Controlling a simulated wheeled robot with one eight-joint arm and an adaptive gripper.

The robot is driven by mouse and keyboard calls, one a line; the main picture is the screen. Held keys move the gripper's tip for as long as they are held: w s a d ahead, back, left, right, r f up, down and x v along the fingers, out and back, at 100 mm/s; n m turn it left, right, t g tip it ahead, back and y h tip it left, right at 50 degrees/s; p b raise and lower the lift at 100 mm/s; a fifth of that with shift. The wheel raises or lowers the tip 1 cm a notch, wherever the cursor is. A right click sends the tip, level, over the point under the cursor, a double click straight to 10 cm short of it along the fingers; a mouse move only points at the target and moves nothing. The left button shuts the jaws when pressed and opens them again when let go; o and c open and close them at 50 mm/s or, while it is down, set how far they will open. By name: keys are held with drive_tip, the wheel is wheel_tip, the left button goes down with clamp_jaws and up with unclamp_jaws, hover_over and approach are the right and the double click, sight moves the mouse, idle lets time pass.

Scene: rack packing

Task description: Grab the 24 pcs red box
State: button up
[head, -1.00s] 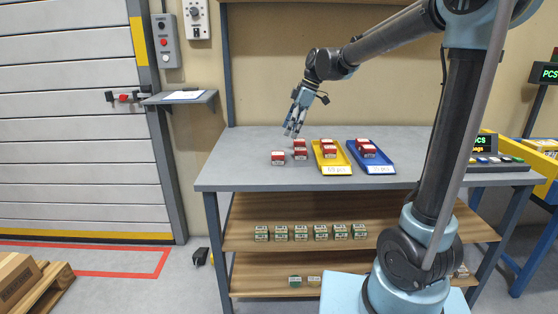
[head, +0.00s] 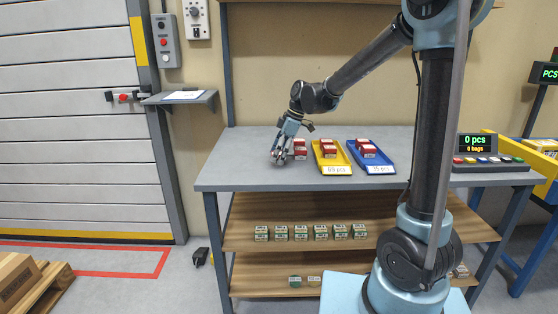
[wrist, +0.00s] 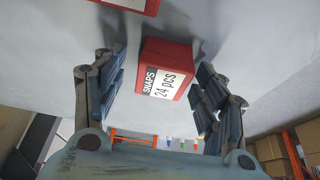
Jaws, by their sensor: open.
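The red box (wrist: 167,68) with a white label reading "SNAPS 24 pcs" stands on the grey table, between the two open fingers of my gripper (wrist: 160,95) in the wrist view. Space shows between the box and each finger. In the head view my gripper (head: 280,157) is low over the table's left part and hides this box. Other red boxes (head: 300,149) stand just to its right; part of one (wrist: 135,3) shows at the top of the wrist view.
A yellow tray (head: 337,171) and a blue tray (head: 379,169) hold red boxes to the right. A counter display (head: 475,143) reads "0 pcs, 0 bags". Green-labelled boxes (head: 301,233) line the shelf below. The table's front left (head: 235,175) is clear.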

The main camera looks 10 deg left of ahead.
drive_tip(key=shift+f, duration=0.1)
drive_tip(key=c, duration=1.2)
